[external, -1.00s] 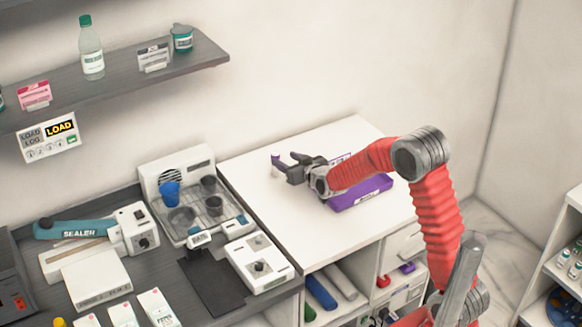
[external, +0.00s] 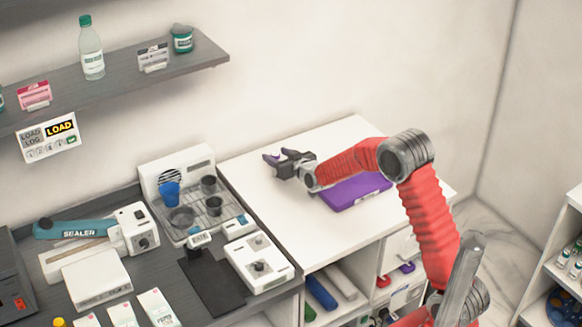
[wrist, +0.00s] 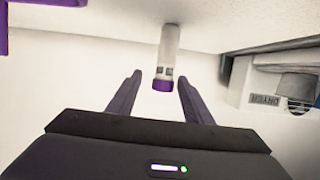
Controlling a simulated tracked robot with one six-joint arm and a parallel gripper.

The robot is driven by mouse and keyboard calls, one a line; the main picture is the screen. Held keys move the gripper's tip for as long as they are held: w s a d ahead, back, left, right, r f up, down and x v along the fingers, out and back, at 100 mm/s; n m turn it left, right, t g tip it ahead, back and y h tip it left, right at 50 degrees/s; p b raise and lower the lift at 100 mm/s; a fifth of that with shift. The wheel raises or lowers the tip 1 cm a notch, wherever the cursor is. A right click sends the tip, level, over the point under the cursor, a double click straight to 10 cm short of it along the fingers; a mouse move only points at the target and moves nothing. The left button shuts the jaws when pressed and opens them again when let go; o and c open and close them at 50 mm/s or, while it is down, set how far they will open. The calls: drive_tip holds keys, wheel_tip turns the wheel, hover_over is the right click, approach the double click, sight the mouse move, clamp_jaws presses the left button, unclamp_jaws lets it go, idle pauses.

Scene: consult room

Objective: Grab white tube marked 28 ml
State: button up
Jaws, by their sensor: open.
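A white tube (wrist: 170,45) with a purple cap (wrist: 162,85) shows in the wrist view, with small dark marks near the cap. I cannot read a volume on it. Its capped end lies between the tips of my gripper's open fingers (wrist: 160,80), with gaps on both sides; depth is hard to judge. In the external view my gripper (external: 272,159) is open above the back of the white counter (external: 320,225), left of the purple tray (external: 352,193). I cannot make out the tube there.
A grey-white machine with cups (external: 192,195) stands left of the white counter and partly shows in the wrist view (wrist: 270,85). A wall shelf (external: 120,82) holds a bottle and small items. The counter's front is clear.

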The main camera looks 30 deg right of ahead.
drive_tip(key=shift+a+x, duration=0.15)
drive_tip(key=shift+x, duration=1.05)
drive_tip(key=shift+a+x, duration=0.1)
drive_tip(key=shift+x, duration=1.1)
drive_tip(key=shift+s+f, duration=0.1)
drive_tip(key=shift+f, duration=0.05)
drive_tip(key=c, duration=1.1)
